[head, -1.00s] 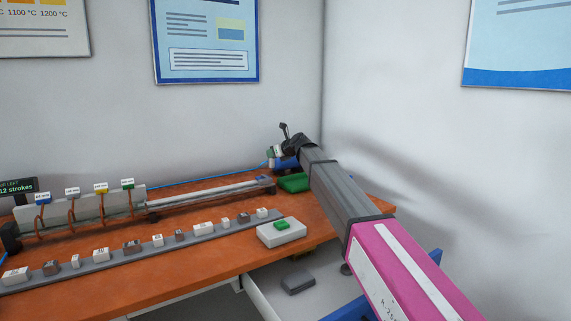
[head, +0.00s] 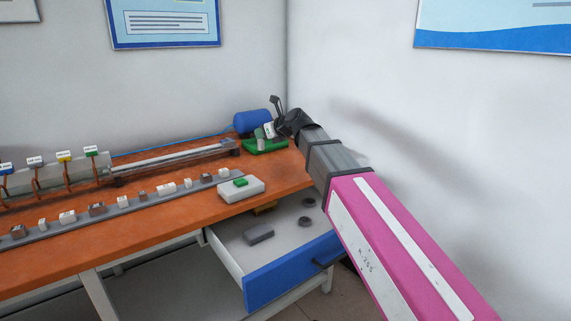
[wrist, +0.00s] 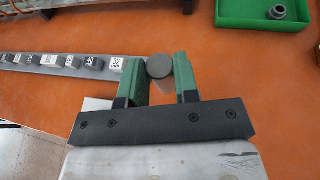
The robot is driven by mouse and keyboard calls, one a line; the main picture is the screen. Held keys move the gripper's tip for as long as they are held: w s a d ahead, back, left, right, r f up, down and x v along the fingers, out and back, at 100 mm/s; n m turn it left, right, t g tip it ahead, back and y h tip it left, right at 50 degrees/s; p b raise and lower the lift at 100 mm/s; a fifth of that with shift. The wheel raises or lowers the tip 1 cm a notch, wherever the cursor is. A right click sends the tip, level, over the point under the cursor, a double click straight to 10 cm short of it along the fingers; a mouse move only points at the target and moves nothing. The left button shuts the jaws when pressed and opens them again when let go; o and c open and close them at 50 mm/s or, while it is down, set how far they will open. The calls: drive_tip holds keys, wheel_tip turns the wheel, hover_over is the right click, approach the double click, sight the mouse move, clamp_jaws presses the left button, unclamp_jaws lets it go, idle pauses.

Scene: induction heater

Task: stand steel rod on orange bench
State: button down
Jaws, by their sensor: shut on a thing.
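My gripper (wrist: 160,80) has green fingers shut on the steel rod (wrist: 159,66). In the wrist view the rod shows mostly as a round grey end face between the fingertips, so it looks roughly upright. The orange bench (wrist: 235,75) lies beneath it; I cannot tell whether the rod's lower end touches the bench. In the head view my gripper (head: 267,131) is at the bench's back right, in front of a blue cylinder and by a green tray. The orange bench (head: 150,225) also shows there. The rod is hard to make out in that view.
A green tray (wrist: 262,24) holds a grey ring. A grey rail (wrist: 32,64) carries several labelled blocks. A white box (head: 241,190) with a green top sits near the front edge, above an open blue-fronted drawer (head: 290,272). The blue cylinder (head: 253,121) stands behind.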

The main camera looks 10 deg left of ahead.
drive_tip(key=shift+w+d+f, duration=0.95)
drive_tip(key=shift+w+f, duration=0.6)
drive_tip(key=shift+f, duration=0.2)
drive_tip(key=shift+w+d+f, duration=0.95)
drive_tip(key=shift+w+f, duration=0.65)
drive_tip(key=shift+f, duration=0.2)
drive_tip(key=shift+w+d+f, duration=0.95)
drive_tip(key=shift+w+f, duration=0.6)
drive_tip(key=shift+f, duration=0.2)
drive_tip(key=shift+f, duration=0.15)
drive_tip(key=c, duration=0.9)
unclamp_jaws()
drive_tip(key=shift+o, duration=0.2)
drive_tip(key=shift+s+d+r, duration=0.15)
drive_tip(key=shift+d+r, duration=0.05)
drive_tip(key=shift+r, duration=0.05)
drive_tip(key=v, duration=1.1)
drive_tip(key=shift+d, duration=0.3)
